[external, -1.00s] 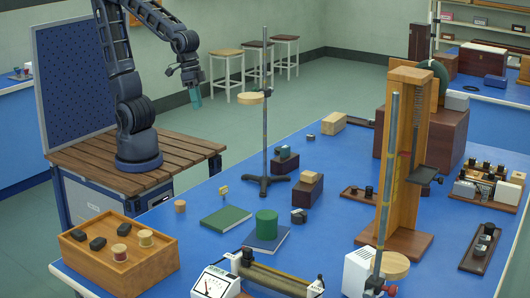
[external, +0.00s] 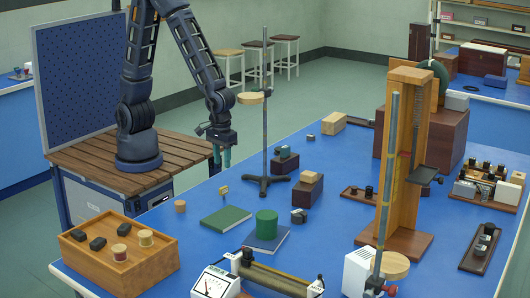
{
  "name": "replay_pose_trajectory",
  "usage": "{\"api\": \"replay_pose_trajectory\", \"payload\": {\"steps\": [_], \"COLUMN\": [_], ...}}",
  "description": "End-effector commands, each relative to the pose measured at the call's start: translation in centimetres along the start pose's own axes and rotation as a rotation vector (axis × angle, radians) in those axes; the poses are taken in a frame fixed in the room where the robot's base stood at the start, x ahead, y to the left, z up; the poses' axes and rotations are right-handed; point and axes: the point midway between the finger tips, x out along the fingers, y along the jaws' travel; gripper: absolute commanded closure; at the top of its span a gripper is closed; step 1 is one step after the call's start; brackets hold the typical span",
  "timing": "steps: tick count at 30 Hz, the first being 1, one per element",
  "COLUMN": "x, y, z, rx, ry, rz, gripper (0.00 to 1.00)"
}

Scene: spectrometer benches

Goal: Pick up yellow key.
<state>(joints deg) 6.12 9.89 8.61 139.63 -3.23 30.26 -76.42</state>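A small yellow piece (external: 223,190), which looks like the yellow key, stands on the blue bench top near its left edge, behind a green book. It is too small to make out its exact shape. My gripper (external: 222,158) points down with its teal fingers above and slightly behind the yellow piece, apart from it. The fingers look spread with a narrow gap and nothing visible between them.
A green book (external: 226,218), a green cylinder (external: 266,224) on a blue book and a small wooden cylinder (external: 180,206) are close by. A tall stand (external: 265,130) rises to the right of my gripper. A wooden box (external: 120,262) is at front left.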

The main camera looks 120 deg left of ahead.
Motion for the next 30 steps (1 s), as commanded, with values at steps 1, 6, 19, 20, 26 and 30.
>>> {"api": "replay_pose_trajectory", "payload": {"steps": [1,6,19,20,26,30], "x": [0.4,1.6,6.0,6.1,7.1,8.8], "y": [0.1,0.1,0.1,0.1,0.0,-0.1], "z": [0.0,-0.1,-0.1,-0.1,-0.1,-0.1], "rx": [-0.012,-0.027,-0.025,-0.024,-0.025,-0.024], "ry": [0.001,0.001,0.001,0.001,0.001,0.001], "rz": [-0.005,-0.009,-0.008,-0.008,-0.009,-0.011], "gripper": [0.63,0.63,0.63,0.63,0.63,0.63]}}
